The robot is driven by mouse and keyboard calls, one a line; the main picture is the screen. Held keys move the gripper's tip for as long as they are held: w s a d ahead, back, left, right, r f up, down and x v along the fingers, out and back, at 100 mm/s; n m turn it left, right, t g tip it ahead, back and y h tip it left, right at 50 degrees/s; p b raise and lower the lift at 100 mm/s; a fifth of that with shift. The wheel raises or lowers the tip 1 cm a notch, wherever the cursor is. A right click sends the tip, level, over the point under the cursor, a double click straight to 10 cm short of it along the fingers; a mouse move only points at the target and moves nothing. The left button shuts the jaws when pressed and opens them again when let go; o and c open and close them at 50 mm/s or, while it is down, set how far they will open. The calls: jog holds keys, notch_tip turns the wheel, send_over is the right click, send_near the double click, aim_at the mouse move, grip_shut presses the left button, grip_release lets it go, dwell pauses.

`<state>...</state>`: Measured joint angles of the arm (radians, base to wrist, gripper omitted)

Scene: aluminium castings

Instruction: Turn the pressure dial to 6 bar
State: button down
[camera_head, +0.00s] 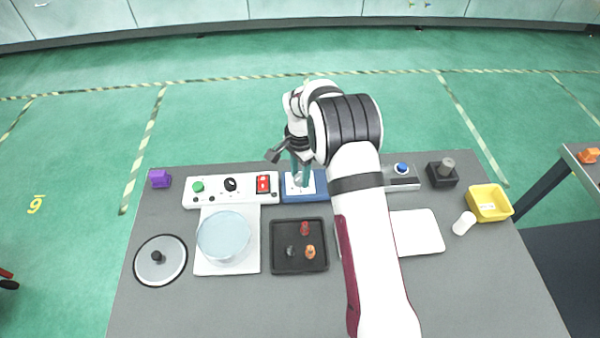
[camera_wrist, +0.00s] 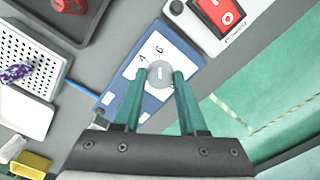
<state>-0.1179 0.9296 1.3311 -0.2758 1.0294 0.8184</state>
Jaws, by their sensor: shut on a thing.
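The pressure dial is a round grey knob (camera_wrist: 159,74) on a white plate with the figures 4 and 6 showing, set on a blue box (camera_wrist: 112,97). In the head view the blue box (camera_head: 318,184) stands at the back middle of the table. My gripper (camera_wrist: 160,76) is shut on the knob, one teal finger on each side. In the head view my gripper (camera_head: 300,180) points down over the white plate. A light mark on the knob runs roughly toward the 6 in the wrist view. Other figures are hidden or unclear.
Left of the dial is a white panel (camera_head: 214,189) with a red switch (camera_head: 263,184). Nearer stand a black tray (camera_head: 278,267) with small pegs and a glass dish (camera_head: 223,237). A blue-button box (camera_head: 402,184) and yellow bin (camera_head: 489,203) are to the right.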

aim_at(300, 177)
jog(key=shift+c, duration=2.3)
grip_release()
notch_tip(300, 177, up, 16)
jog(key=shift+f, duration=0.1)
